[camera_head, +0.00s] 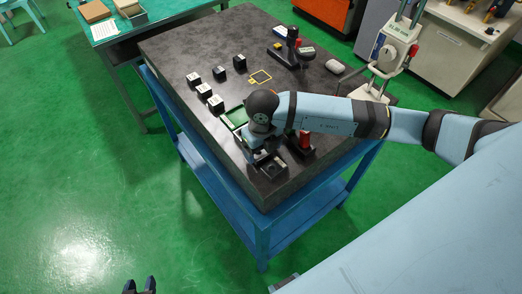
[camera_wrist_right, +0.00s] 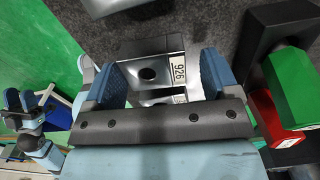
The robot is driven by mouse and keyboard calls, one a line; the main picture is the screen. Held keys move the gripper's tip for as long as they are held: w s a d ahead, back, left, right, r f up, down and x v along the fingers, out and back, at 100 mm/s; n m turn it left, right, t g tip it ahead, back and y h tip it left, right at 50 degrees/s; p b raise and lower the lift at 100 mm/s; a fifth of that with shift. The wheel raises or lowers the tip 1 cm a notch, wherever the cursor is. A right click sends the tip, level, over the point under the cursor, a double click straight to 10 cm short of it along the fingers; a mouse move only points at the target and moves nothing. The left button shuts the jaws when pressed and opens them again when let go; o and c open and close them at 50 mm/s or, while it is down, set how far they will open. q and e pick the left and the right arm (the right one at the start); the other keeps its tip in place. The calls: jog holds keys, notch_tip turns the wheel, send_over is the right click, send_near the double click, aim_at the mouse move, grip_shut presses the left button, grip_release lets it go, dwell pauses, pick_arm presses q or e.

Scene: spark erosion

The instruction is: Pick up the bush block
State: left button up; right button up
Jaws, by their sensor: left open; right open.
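The bush block (camera_wrist_right: 132,72) is a grey metallic block with a round dark hole and a white label reading 926. In the right wrist view it sits between the two fingers of my right gripper (camera_wrist_right: 158,80), which are open, with no clear grip on it. In the head view my right gripper (camera_head: 262,150) is low over the near end of the dark table top, and the arm and hand hide much of what is beneath it. My left gripper (camera_head: 140,286) shows only its dark fingertips at the bottom edge, apart and empty, away from the table.
The dark stone table top (camera_head: 180,48) has a blue frame. Several small dark blocks with white tops (camera_head: 203,90) stand towards its left side. A red and black device (camera_head: 304,140) is close right of my right gripper; a green and red part (camera_wrist_right: 293,85) shows there too.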

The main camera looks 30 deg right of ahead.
jog(key=shift+f, duration=0.15)
jog(key=shift+c, duration=0.2)
jog(key=c, duration=1.1)
jog(key=shift+r, duration=0.2)
